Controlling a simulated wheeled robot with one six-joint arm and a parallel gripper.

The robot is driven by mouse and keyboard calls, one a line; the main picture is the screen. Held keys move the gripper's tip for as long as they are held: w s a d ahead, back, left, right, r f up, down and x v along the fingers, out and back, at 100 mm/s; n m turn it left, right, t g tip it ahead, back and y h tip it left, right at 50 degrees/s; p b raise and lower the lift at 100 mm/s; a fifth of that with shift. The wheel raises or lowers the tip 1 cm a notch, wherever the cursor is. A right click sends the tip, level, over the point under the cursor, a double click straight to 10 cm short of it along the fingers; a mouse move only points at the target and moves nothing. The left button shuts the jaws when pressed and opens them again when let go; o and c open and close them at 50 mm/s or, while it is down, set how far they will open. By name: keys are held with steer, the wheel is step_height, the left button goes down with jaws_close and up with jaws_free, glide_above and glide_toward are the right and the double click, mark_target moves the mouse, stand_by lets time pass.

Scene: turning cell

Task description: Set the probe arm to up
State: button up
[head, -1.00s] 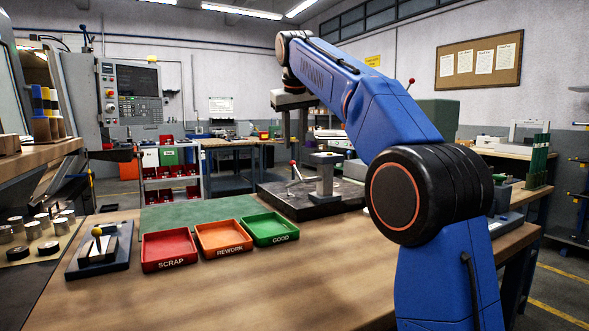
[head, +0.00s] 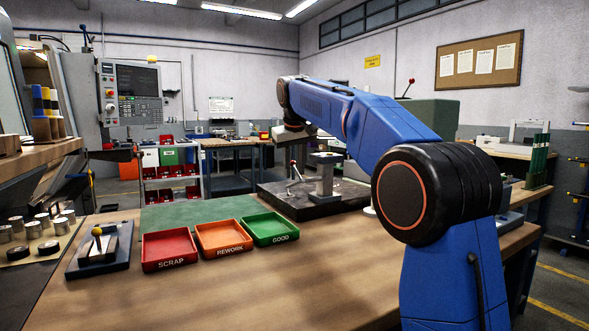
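A black gauge plate (head: 300,209) stands on the bench with a grey post and block (head: 323,176) on it. Beside the post is a thin lever with a red ball (head: 293,165), leaning up and to the left. It looks like the probe arm, though I cannot be sure. My gripper (head: 291,150) is at the end of the blue arm, just above and behind this lever and post. Its fingers are small and mostly hidden, so I cannot tell their opening, or whether they touch the lever.
Red scrap (head: 169,249), orange rework (head: 223,239) and green good (head: 270,229) trays stand in front. A yellow-knobbed fixture (head: 98,250) and metal parts (head: 33,229) are at left. Another red-knobbed lever (head: 410,83) rises by a green machine (head: 432,118).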

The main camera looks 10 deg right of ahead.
jaws_close()
